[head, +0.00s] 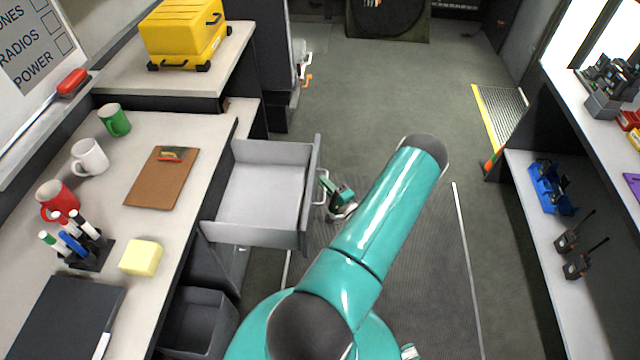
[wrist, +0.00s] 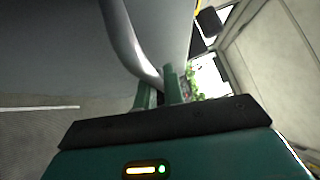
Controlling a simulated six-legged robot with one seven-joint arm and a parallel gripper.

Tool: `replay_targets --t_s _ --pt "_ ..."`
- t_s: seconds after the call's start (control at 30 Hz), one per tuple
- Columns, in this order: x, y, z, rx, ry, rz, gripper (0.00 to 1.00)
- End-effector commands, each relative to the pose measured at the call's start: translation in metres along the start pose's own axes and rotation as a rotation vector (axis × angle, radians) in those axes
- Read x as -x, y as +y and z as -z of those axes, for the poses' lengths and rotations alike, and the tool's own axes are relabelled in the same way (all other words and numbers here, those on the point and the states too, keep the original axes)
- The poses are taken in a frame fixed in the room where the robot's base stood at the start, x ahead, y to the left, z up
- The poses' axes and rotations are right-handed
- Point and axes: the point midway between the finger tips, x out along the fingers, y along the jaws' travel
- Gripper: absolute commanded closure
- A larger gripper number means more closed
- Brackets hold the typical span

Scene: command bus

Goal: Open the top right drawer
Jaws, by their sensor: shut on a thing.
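The top right drawer (head: 262,190) is a grey, empty drawer under the left desk. In the head view it stands well out from the desk, with its inside in plain sight. My gripper (head: 324,187) is at the outer side of the drawer front, shut on the drawer handle. In the wrist view the curved metal handle (wrist: 130,45) runs down between the two green fingers of my gripper (wrist: 160,88). The drawer front (wrist: 60,50) fills the upper left of that view. Part of the handle is hidden by the fingers.
The desk holds a clipboard (head: 162,178), a yellow sponge (head: 141,257), mugs and a pen holder. A shelf (head: 540,230) with radios runs along the right. The aisle floor (head: 400,80) ahead is clear.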

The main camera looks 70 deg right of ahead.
Motion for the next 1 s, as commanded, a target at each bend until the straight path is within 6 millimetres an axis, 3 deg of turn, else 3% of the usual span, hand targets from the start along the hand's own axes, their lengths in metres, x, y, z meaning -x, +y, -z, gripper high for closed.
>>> replay_targets --t_s 0.23,0.3,0.37,0.77,1.0 --pt "0.001 0.000 -0.001 -0.002 -0.002 0.000 1.00" --pt "0.001 0.000 -0.001 -0.002 -0.002 0.000 0.80" --pt "0.000 0.000 -0.001 -0.001 -0.002 0.000 0.69" --pt "0.007 0.000 0.000 0.000 0.000 0.000 0.69" --pt "0.049 0.001 0.000 -0.001 0.003 -0.002 0.69"
